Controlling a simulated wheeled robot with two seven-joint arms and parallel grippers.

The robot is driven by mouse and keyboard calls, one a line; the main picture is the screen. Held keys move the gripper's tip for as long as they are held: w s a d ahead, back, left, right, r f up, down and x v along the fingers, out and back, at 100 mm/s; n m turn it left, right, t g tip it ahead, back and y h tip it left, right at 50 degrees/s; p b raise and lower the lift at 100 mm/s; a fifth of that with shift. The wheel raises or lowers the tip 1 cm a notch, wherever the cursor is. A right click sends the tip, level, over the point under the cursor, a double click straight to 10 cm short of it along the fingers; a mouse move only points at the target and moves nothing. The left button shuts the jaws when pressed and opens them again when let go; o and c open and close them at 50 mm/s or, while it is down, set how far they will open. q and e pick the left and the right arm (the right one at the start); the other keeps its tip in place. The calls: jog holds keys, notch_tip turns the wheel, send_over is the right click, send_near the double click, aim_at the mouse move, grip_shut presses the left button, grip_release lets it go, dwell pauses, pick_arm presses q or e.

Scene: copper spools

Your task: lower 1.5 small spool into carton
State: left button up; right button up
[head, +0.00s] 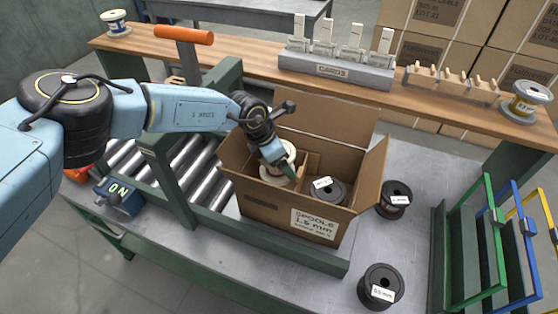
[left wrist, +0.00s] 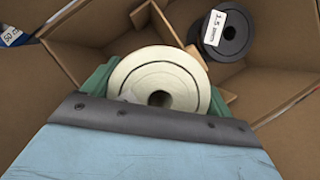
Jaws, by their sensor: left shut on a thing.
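My left gripper (head: 279,168) reaches down into the open carton (head: 265,213), which is labelled for 1.5 mm spools. Its green fingers are shut on a cream-flanged small spool (head: 291,152), at the carton's left part. In the left wrist view the cream spool (left wrist: 160,75) sits between the two green fingers, its round face and centre hole toward the camera. The spool's underside is hidden, so I cannot tell whether it touches the floor. A black spool labelled 1.5 mm (head: 327,190) stands in the right compartment, and the left wrist view shows it too (left wrist: 226,36). My right gripper is out of view.
Cardboard dividers (left wrist: 160,22) stand beside the held spool. The carton flaps are open. Two black spools (head: 394,200) (head: 380,287) stand on the grey table right of the carton. A roller conveyor (head: 195,165) lies left. Green, blue and yellow frames (head: 490,245) stand at right.

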aim_at(278, 175)
pick_arm(q)
jog(key=f, duration=0.1)
jog(key=s+f+b, duration=0.1)
jog(key=f, duration=0.2)
jog(key=shift+s+a+f+b, duration=0.1)
jog(key=shift+s+a+b, duration=0.25)
jog(key=shift+b, duration=0.05)
jog(key=shift+f+b, duration=0.3)
jog(key=shift+f, duration=0.05)
jog(key=shift+w+d+f+b, duration=0.3)
jog(key=shift+w+d+f, duration=0.1)
jog(key=shift+w+f, duration=0.2)
jog(key=shift+w+d+f+b, duration=0.1)
jog(key=shift+w+f+b, duration=0.4)
jog(key=shift+f, duration=0.3)
jog(key=shift+s+a, duration=0.2)
jog(key=shift+s, duration=0.15)
jog(key=shift+s+a+f+b, duration=0.1)
jog(key=shift+f+b, duration=0.05)
jog(key=shift+b, duration=0.2)
jog(key=shift+w+f, duration=0.2)
jog(key=shift+f, duration=0.1)
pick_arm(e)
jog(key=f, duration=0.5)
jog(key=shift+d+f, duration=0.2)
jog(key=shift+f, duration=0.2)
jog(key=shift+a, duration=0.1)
